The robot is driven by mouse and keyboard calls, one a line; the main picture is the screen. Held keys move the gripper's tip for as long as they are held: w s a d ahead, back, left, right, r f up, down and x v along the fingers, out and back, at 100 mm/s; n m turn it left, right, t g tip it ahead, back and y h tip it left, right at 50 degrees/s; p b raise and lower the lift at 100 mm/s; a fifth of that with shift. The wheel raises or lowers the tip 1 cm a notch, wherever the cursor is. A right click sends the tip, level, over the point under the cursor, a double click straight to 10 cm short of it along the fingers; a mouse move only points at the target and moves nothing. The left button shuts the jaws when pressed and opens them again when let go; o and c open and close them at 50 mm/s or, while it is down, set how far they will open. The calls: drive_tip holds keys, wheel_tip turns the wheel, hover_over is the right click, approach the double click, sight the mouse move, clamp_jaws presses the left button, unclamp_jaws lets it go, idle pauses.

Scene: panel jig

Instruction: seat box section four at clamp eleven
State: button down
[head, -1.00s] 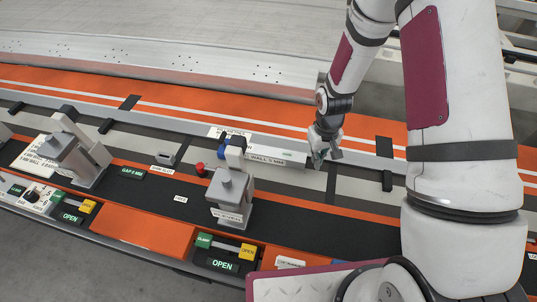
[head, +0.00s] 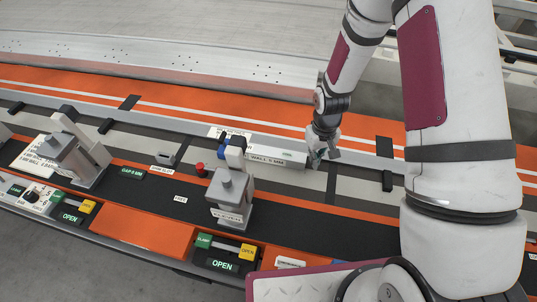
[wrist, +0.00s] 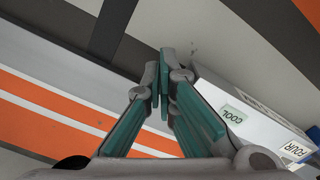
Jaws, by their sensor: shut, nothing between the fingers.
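Box section four (head: 275,146) is a pale bar lying behind clamp eleven, with a "WALL 5 MM" label on its near side. The wrist view shows its end part (wrist: 245,100) with "COOL" and "FOUR" labels. Clamp eleven (head: 232,195) is a grey block with a raised arm and blue tip, just in front of the bar's left part. Its display (head: 222,265) reads OPEN. My gripper (head: 316,161) is at the bar's right end, fingers shut and empty. In the wrist view the fingertips (wrist: 164,82) are together, beside the bar; I cannot tell whether they touch it.
Another clamp (head: 75,150) stands to the left, with its own OPEN display (head: 70,217). A red button (head: 200,168) and a small grey stop (head: 163,158) sit between them. The dark strip right of clamp eleven is clear.

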drive_tip(key=shift+w+a, duration=0.25)
drive_tip(key=shift+a, duration=0.6)
drive_tip(key=shift+d, duration=0.1)
idle(0.5)
drive_tip(key=shift+s+d, duration=0.3)
drive_tip(key=shift+d, duration=0.55)
wheel_tip(320, 180, up, 8)
drive_tip(key=p, duration=0.3)
idle(0.4)
idle(0.4)
